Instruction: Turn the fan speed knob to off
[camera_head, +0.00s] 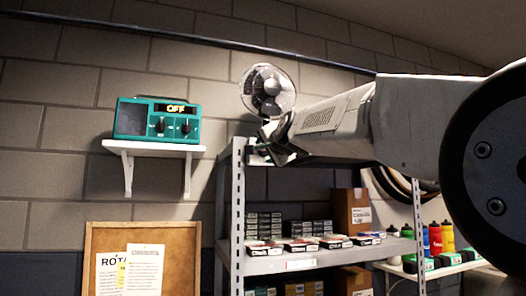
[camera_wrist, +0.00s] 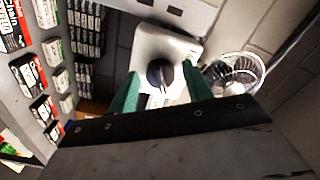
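The fan (camera_head: 268,90) stands on top of the grey shelf rack, its round wire cage showing above my arm. In the wrist view its cage (camera_wrist: 236,74) is at the right, beside its pale base (camera_wrist: 181,48). The dark fan speed knob (camera_wrist: 160,73) is on the base, with a raised grip bar. My gripper (camera_wrist: 160,91) is open, its two green fingers apart on either side of the knob, with visible gaps. I cannot tell how far the fingertips are from the base. In the head view my gripper (camera_head: 274,150) is by the rack top, and the knob is hidden.
A teal radio (camera_head: 158,119) reading OFF sits on a white wall shelf (camera_head: 150,146) at left. The grey rack (camera_head: 237,205) holds several small boxes below my arm. A corkboard (camera_head: 190,240) is at lower left, and bottles (camera_head: 435,238) stand at right.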

